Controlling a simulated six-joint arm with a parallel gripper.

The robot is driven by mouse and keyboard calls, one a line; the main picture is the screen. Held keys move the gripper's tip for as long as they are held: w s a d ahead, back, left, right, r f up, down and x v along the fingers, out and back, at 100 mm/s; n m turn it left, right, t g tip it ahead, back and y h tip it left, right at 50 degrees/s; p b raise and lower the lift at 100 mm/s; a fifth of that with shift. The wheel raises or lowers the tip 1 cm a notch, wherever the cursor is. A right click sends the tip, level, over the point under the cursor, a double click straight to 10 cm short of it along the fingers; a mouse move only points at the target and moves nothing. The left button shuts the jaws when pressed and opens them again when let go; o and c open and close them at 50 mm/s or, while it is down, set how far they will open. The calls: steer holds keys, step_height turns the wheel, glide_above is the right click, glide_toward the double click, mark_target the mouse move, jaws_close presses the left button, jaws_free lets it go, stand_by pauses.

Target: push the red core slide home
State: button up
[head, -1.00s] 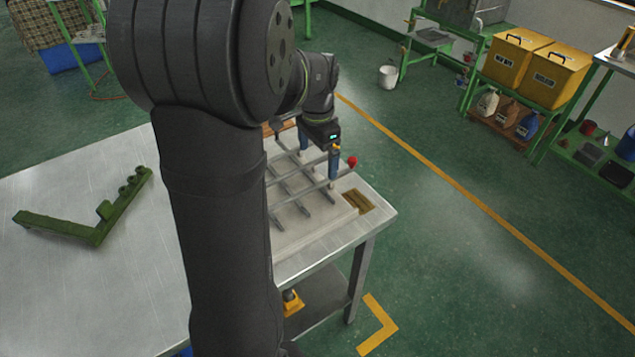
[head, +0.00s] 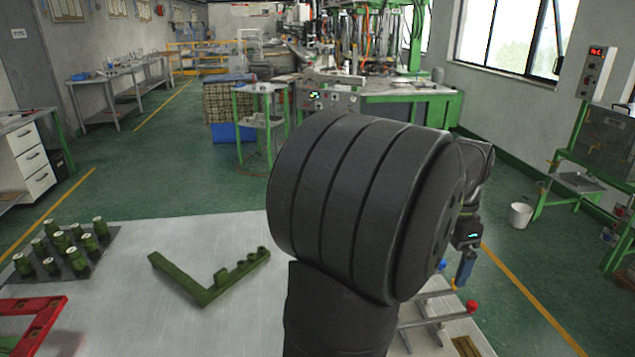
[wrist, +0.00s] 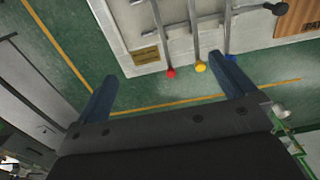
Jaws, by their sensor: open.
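The red core slide (wrist: 161,38) is a grey rod with a red ball knob. In the wrist view its knob lies just past the edge of the pale die plate (wrist: 110,22). The red knob (head: 472,306) also shows in the head view, below my gripper. How far in the slide sits I cannot tell. A yellow-knobbed slide (wrist: 194,32) and a partly hidden blue knob (wrist: 232,57) are beside it. My gripper (wrist: 168,72) is open and empty, its blue fingers spread either side of the red and yellow knobs in the picture. I see no contact.
A black-knobbed rod (wrist: 281,9) crosses the others. A green L-shaped piece (head: 210,285) lies on the metal table (head: 180,238). Several green pieces stand on a dark plate (head: 98,262) near a red frame (head: 45,325). Open floor lies beyond the table edge.

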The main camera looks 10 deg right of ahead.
mark_target(473, 303)
steer(key=c, duration=0.3)
steer(key=shift+d+f, duration=0.15)
steer(key=shift+d, duration=0.2)
steer(key=c, duration=0.3)
steer(key=d+f, duration=0.1)
steer(key=d, duration=0.2)
steer(key=d+f, duration=0.1)
steer(key=d, duration=0.2)
steer(key=d+f, duration=0.1)
steer(key=d, duration=0.3)
steer(key=shift+f, duration=0.2)
steer(key=c, duration=0.6)
steer(key=f, duration=1.2)
steer(key=shift+d, duration=0.2)
steer(key=shift+c, duration=0.5)
